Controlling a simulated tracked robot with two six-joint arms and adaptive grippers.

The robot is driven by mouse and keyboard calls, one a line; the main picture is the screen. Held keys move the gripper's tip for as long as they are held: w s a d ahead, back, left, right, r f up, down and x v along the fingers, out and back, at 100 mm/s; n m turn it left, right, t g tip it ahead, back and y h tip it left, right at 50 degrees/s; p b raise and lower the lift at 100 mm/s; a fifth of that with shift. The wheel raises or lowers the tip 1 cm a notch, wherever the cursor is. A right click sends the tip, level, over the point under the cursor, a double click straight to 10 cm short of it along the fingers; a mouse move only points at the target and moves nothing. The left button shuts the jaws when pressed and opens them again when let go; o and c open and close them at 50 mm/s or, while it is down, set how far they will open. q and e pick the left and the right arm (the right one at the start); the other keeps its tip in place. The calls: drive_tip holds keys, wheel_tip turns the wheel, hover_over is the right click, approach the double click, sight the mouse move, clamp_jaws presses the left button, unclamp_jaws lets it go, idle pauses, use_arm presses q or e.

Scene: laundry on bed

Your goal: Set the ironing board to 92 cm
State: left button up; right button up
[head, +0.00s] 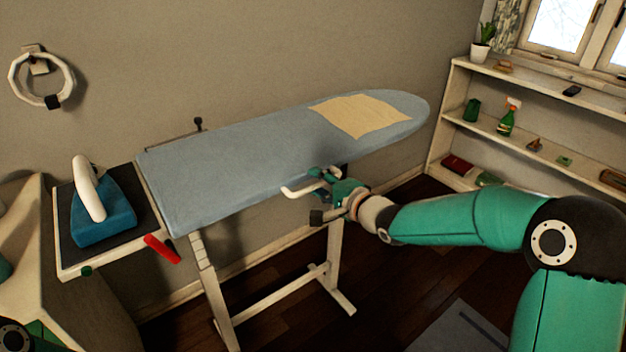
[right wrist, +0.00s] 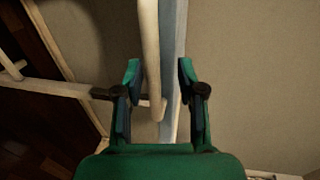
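The ironing board (head: 235,150), with a grey-blue cover, stands level along the wall on white legs. A white bar handle (head: 300,190) sticks out under its front edge, right of the middle. My right gripper (head: 326,178) is at this handle's right end. In the right wrist view my right gripper (right wrist: 160,78) is open, with the white handle (right wrist: 149,50) and the board's blue-grey edge (right wrist: 179,40) between its fingers. No grip on the handle shows. A red lever (head: 162,249) hangs at the board's left end. No height reading is legible. My left gripper is not in view.
A blue iron (head: 104,215) stands on the dark rest at the board's left end. A cream cloth (head: 360,115) lies on the board. A white shelf (head: 545,135) with small items stands at the right. The dark floor below the board looks mostly clear.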

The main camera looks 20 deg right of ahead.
drive_tip(key=v, duration=1.1)
drive_tip(key=s+a+f+g+p, duration=0.4)
drive_tip(key=f+p, duration=0.1)
drive_tip(key=f, duration=0.4)
drive_tip(key=s+a+f+g+p, duration=0.3)
drive_tip(key=s+a+f+p, duration=0.15)
drive_tip(key=f, duration=0.55)
drive_tip(key=s+a+f+n+g+p, duration=0.1)
drive_tip(key=s+f+n+g, duration=0.2)
drive_tip(key=s+f+n, duration=0.2)
drive_tip(key=s+f+n+g+h, duration=0.1)
drive_tip(key=s+f+n+g, duration=0.3)
drive_tip(key=s+n, duration=0.3)
drive_tip(key=s, duration=0.5)
drive_tip(key=shift+a+f+p, duration=0.35)
drive_tip(key=shift+a+p, duration=0.05)
